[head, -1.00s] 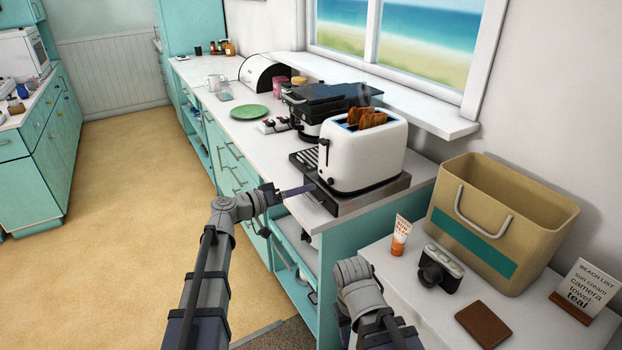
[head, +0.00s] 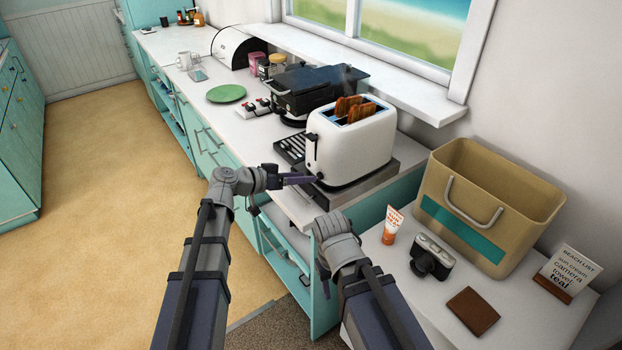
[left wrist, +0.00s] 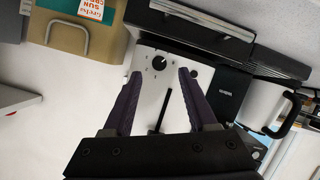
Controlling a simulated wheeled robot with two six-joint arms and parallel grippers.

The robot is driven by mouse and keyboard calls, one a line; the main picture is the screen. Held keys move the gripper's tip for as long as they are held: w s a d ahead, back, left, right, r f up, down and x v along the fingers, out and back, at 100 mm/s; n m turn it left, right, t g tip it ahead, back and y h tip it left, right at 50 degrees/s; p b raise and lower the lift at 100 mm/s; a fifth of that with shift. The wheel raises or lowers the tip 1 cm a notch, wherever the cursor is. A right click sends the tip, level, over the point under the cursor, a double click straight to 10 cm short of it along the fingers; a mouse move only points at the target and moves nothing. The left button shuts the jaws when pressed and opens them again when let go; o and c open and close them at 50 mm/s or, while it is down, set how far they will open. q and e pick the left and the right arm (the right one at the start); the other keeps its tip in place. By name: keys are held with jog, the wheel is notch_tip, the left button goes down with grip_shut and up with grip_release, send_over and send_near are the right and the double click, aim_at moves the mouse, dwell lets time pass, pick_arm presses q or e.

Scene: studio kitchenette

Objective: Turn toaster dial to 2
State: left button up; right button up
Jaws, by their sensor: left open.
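The white toaster (head: 345,148) stands on a dark base on the counter, with browned toast (head: 350,107) up in its slots. Its dial is hidden in the head view. In the left wrist view, the black dial (left wrist: 159,62) with a white pointer mark sits on the toaster's white front. My left gripper (head: 308,180) is at the toaster's lower front. In the left wrist view its purple fingers (left wrist: 160,75) are open, one to each side of the dial and apart from it.
A black grill (head: 317,88) stands behind the toaster, and a green plate (head: 226,93) lies farther along the counter. On the right, a lower surface holds a tan bag (head: 490,185), sunscreen tube (head: 391,225), camera (head: 430,257) and brown wallet (head: 473,309).

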aim_at(318, 176)
pick_arm(q)
jog(key=shift+b+x, duration=0.5)
jog(key=shift+x, duration=1.45)
grip_shut()
